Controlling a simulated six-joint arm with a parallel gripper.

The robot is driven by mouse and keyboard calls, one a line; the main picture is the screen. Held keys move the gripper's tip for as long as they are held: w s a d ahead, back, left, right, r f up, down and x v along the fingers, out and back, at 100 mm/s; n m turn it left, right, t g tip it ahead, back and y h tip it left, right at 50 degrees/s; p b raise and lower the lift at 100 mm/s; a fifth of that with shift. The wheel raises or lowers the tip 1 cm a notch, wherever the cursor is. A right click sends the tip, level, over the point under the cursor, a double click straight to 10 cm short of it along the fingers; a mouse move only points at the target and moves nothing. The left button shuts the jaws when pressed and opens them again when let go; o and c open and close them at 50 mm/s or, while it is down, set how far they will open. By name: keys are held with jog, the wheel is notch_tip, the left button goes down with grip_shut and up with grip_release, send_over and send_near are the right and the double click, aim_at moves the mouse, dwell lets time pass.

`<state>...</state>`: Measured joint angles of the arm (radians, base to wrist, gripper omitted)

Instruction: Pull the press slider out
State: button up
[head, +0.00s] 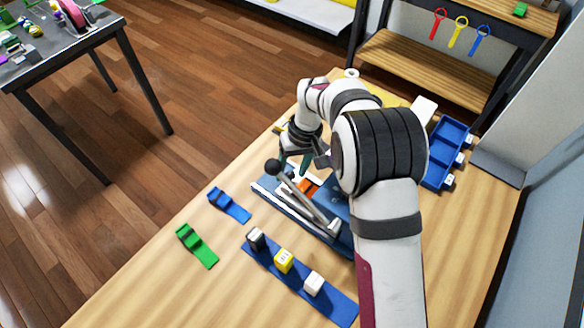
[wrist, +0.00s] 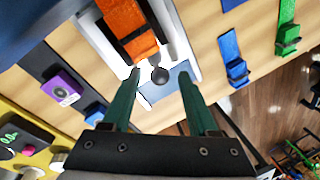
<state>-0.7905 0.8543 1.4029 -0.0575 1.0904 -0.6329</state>
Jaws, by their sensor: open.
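The press (head: 338,212) is a dark blue device on the wooden table, partly hidden behind my arm. A grey lever (head: 312,205) ending in a black ball knob (head: 272,167) slants across it. An orange block (head: 307,186), seemingly the slider, shows beside the lever. The wrist view shows this orange block (wrist: 127,30) at the top, with the black knob (wrist: 160,76) just below it. My gripper (head: 294,166) has two green fingers, open and empty, near the knob. In the wrist view my gripper (wrist: 158,80) has its fingertips on either side of the knob; contact cannot be told.
A blue clip (head: 229,205) and a green clip (head: 197,245) lie left of the press. A blue strip (head: 300,282) with three blocks is in front. A blue compartment tray (head: 447,153) stands at right. The table's left front is clear.

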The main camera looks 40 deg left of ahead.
grip_shut()
jog(key=shift+r, duration=0.1)
dwell(1.2)
